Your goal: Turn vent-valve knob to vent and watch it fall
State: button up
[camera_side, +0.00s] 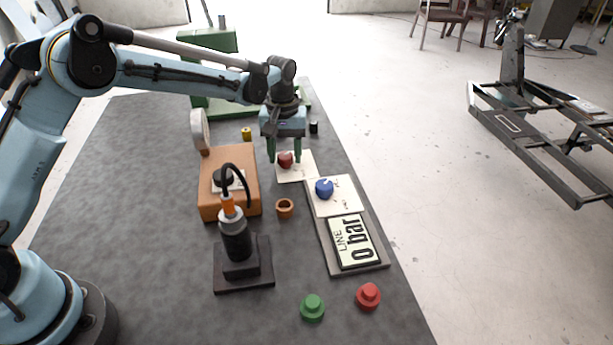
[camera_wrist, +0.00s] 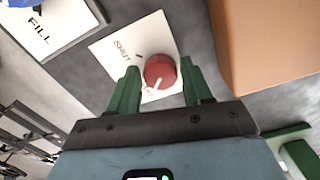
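The red vent-valve knob (camera_side: 285,159) sits on a white plate (camera_side: 306,174). In the wrist view the knob (camera_wrist: 160,70) has a white pointer toward the lower left. The word SHUT is on its plate (camera_wrist: 108,48), and another label is mostly hidden beside the knob. My gripper (camera_side: 284,156) is directly over the knob. Its green fingers (camera_wrist: 157,88) stand on either side of it, apart, with small gaps showing. The LINE display (camera_side: 354,240) reads 0 bar.
A blue knob (camera_side: 325,188) on a plate marked FILL (camera_wrist: 38,34) is close by. An orange block (camera_side: 229,200), a black cylinder on a base (camera_side: 243,262), a copper-coloured ring (camera_side: 285,208), and green (camera_side: 312,308) and red (camera_side: 368,296) buttons stand on the grey mat.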

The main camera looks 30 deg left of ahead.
aim_at(284, 156)
jog(key=shift+o, duration=1.1)
jog(key=shift+r, duration=0.1)
notch_tip(284, 156, up, 12)
jog(key=s+a+r+m+t, duration=0.2)
jog(key=s+r+m+t, duration=0.3)
jog(key=s, duration=0.6)
jog(key=s+a+f+m+t, duration=0.1)
jog(key=s+f, duration=0.4)
jog(key=s, duration=0.6)
jog(key=shift+s+a+t, duration=0.4)
jog(key=shift+t, duration=0.2)
